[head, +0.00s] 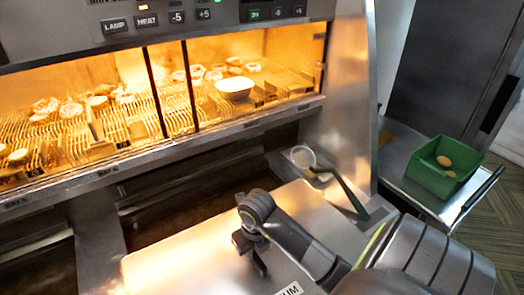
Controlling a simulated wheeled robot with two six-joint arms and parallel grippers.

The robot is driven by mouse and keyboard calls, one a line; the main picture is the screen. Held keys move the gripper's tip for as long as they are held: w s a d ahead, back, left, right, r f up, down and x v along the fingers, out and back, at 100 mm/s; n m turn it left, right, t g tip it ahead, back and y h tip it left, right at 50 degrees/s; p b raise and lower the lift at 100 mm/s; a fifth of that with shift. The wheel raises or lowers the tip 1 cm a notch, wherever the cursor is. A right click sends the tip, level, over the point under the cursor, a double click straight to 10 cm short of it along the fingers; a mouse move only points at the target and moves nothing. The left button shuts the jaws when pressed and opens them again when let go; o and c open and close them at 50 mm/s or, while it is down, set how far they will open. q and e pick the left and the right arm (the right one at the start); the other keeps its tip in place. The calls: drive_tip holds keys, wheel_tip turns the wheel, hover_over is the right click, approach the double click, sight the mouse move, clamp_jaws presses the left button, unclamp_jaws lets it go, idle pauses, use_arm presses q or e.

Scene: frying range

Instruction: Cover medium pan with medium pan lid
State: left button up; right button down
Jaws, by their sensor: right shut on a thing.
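The medium pan lid (185,255) is a broad, flat, shiny metal plate at the lower middle of the head view. A label ending in "IUM" (288,290) shows at its near edge. My right gripper (250,247) is over the lid's middle and shut on it; the grip point is mostly hidden by the fingers. I cannot make out the medium pan's rim; dark fryer wells (190,190) show behind and to the left of the lid. My left gripper is not in view.
A lit warming cabinet (150,100) with wire racks, food and a white bowl (235,87) stands behind. A strainer with a green handle (345,190) lies at the lid's far right.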

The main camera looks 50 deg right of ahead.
drive_tip(key=w, duration=0.2)
drive_tip(key=w+d, duration=0.1)
drive_tip(key=w, duration=0.2)
drive_tip(key=w+d+f, duration=0.1)
drive_tip(key=w, duration=0.2)
drive_tip(key=shift+w+b, duration=0.15)
drive_tip(key=shift+b, duration=0.2)
drive_tip(key=w+d+f+b, duration=0.1)
drive_tip(key=w+b, duration=0.4)
drive_tip(key=w, duration=0.1)
drive_tip(key=w+d+f+b, duration=0.2)
drive_tip(key=w+b, duration=0.3)
drive_tip(key=w, duration=0.2)
drive_tip(key=shift+w+d+f+b, duration=0.15)
drive_tip(key=shift+f+b, duration=0.15)
drive_tip(key=shift+b, duration=0.1)
drive_tip(key=shift+f+b, duration=0.3)
drive_tip(key=shift+f, duration=0.1)
drive_tip(key=shift+s+f, duration=0.2)
drive_tip(key=shift+f, duration=0.15)
drive_tip(key=c, duration=1.3)
unclamp_jaws()
drive_tip(key=shift+w, duration=0.15)
drive_tip(key=shift+o, duration=1.1)
